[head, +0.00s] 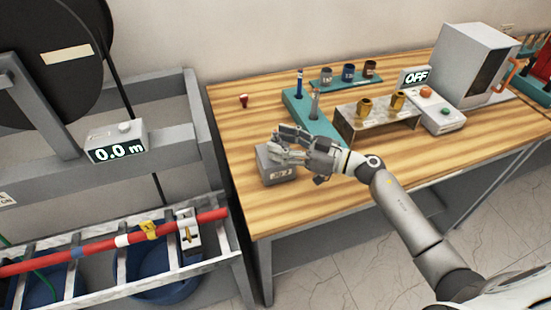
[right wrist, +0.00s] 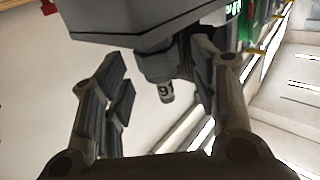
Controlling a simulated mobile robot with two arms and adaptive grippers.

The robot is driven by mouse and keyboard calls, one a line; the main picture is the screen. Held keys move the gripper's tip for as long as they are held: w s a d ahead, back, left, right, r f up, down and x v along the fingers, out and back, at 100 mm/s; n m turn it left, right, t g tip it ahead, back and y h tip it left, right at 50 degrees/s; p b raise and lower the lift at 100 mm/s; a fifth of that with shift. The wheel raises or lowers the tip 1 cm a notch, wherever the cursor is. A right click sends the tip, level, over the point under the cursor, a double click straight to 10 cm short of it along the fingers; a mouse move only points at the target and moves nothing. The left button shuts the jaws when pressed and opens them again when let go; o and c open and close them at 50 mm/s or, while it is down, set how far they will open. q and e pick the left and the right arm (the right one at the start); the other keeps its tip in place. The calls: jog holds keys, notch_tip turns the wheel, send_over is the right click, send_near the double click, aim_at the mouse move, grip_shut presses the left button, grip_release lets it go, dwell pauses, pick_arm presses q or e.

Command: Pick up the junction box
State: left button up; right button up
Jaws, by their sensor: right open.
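The junction box appears to be the small grey box (head: 279,176) near the left front edge of the wooden table, with a label on its front. My right gripper (head: 284,144) is open at the box's top and back right, partly covering it. In the right wrist view a dark grey box body (right wrist: 150,22) fills the top. A short dark stub with a pale marked end (right wrist: 166,92) sticks out from it between the open fingers of my right gripper (right wrist: 160,80). Whether a finger touches it I cannot tell. My left gripper is out of view.
The wooden table (head: 240,125) has bare room left of the box. Behind it are a teal stand (head: 298,108), a metal plate with brass fittings (head: 365,124) and a unit reading OFF (head: 437,112). A ladder-like tray (head: 110,265) with a red cable (head: 95,246) lies left.

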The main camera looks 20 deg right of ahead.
jog(key=shift+x, duration=1.05)
jog(key=shift+s+d, duration=0.1)
jog(key=c, duration=0.3)
grip_shut()
